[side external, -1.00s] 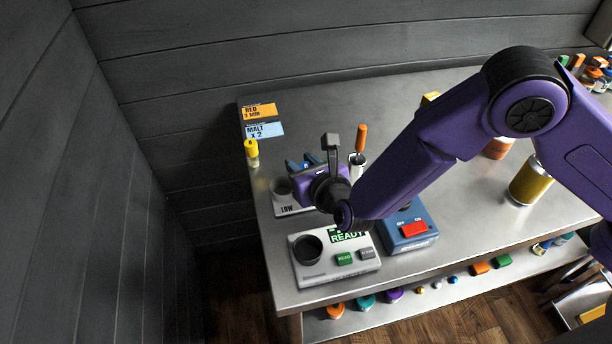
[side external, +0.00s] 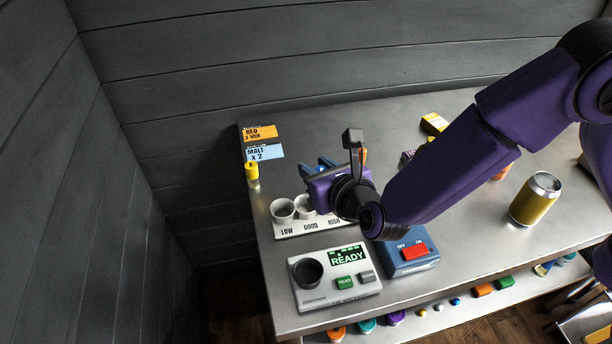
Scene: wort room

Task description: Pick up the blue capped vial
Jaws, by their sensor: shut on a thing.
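My gripper (side external: 322,166) is over the back of the LOW/GOOD/HIGH rack (side external: 288,232), towards its right end. Its body and wrist face the camera and hide most of the space between the fingers. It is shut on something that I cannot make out. Bits of blue show at the fingers, but I cannot tell whether any is a cap. No blue capped vial stands clearly in sight. A yellow-capped vial (side external: 252,173) stands apart near the table's left edge.
A grey reader (side external: 337,299) shows READY and has an empty-looking black well (side external: 308,272). Two white cups, left (side external: 283,210) and right (side external: 305,206), are on the rack. A blue switch box (side external: 412,262) and a gold can (side external: 537,198) stand to the right.

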